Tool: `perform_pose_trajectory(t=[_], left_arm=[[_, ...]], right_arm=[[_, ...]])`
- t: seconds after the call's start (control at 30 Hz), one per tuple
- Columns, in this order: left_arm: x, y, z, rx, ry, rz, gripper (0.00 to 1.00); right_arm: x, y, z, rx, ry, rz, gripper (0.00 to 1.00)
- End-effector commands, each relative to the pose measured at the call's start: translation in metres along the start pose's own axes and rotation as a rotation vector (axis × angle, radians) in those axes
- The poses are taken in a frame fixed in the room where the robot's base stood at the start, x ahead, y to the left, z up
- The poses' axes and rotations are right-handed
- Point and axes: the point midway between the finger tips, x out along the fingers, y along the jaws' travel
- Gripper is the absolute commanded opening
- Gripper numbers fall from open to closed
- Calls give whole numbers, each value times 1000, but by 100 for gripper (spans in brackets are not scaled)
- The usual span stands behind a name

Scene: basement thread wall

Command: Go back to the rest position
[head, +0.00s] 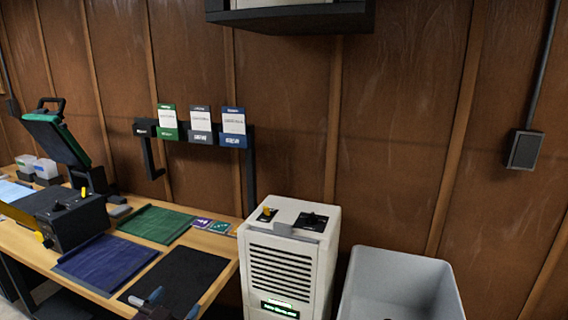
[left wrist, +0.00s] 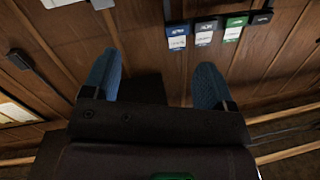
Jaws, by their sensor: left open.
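My left gripper (head: 173,302) shows at the bottom edge of the head view, over the near end of the table by the black mat. Its two blue fingertips are apart. In the left wrist view the gripper (left wrist: 154,82) is open, with nothing between its fingers and the brown panelled wall beyond. The rest of the left arm is mostly out of the picture. My right gripper is in neither view.
The wooden table (head: 32,254) carries a heat press (head: 72,218), a green cloth (head: 155,224), a blue cloth (head: 106,262) and a black mat (head: 180,277). A white machine (head: 287,262) and a grey bin (head: 400,262) stand to the right. Cards (head: 200,122) hang on a wall rack.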

Motion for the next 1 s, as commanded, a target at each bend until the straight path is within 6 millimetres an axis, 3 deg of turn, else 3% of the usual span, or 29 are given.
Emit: perform_pose_trajectory(t=[0.03,0.1,0.3,0.5,0.7,1.0], left_arm=[[-17,5,25,-38,-51,-10,79],[-39,11,55,-79,-113,-23,79],[-112,30,132,-178,-295,-68,79],[-183,53,186,-246,-450,-96,79],[-220,62,208,-263,-525,-103,79],[-224,63,210,-263,-534,-103,79]], right_arm=[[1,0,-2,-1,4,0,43],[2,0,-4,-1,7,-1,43],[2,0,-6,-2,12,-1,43],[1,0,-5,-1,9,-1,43],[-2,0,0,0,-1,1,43],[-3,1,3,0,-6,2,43]])
